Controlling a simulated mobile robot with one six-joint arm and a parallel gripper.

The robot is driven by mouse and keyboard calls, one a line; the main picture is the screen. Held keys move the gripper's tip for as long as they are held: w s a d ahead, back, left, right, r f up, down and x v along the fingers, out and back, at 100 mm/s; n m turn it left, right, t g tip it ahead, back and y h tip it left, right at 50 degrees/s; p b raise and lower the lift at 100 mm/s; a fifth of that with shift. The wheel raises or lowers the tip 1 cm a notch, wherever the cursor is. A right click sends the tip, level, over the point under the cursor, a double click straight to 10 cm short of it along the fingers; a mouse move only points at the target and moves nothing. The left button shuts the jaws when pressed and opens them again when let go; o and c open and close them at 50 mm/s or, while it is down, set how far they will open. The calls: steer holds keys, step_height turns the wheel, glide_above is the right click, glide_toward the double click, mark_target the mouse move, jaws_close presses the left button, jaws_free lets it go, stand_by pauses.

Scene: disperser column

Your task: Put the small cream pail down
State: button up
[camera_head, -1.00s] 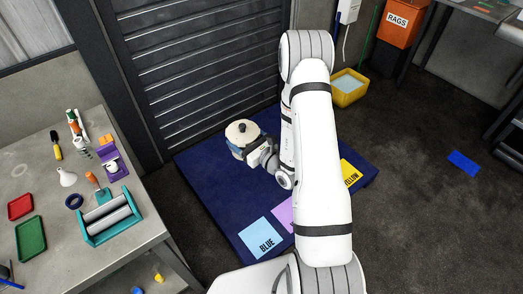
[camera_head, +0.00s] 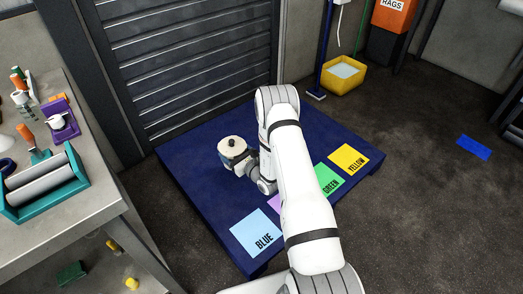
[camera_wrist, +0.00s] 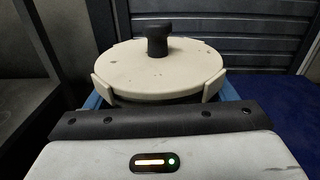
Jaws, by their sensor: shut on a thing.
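The small cream pail (camera_head: 233,149) has a cream lid with a dark knob and looks upright. It is over the dark blue platform (camera_head: 200,195) in front of the shutter; I cannot tell whether its base touches the platform. My gripper (camera_head: 246,166) is shut on the pail from its right side in the head view. In the wrist view the pail's lid (camera_wrist: 160,68) shows level, with my gripper (camera_wrist: 158,98) at both sides of it. The pail's lower body is hidden there behind the gripper.
Blue (camera_head: 256,232), green (camera_head: 328,179) and yellow (camera_head: 348,158) labelled squares lie along the platform's front edge; a purple one is mostly behind my arm. A workbench (camera_head: 80,241) with tools stands left. A yellow tub (camera_head: 343,77) stands behind right. The platform's left part is bare.

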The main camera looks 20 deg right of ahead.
steer(key=shift+m+h, duration=0.3)
steer(key=w+f+b, duration=0.1)
steer(key=f+b, duration=0.3)
steer(key=f, duration=0.4)
steer(key=w+f+b, duration=0.1)
steer(key=f+b, duration=0.4)
steer(key=f, duration=0.4)
steer(key=w+f+b, duration=0.2)
steer(key=f+b, duration=0.2)
steer(key=f, duration=0.4)
steer(key=shift+a+f, duration=0.2)
steer(key=shift+r, duration=0.15)
steer(key=o, duration=0.9)
steer(key=shift+s+f, duration=0.1)
steer(key=shift+f, duration=0.1)
steer(key=o, duration=0.4)
steer(key=shift+r, duration=0.1)
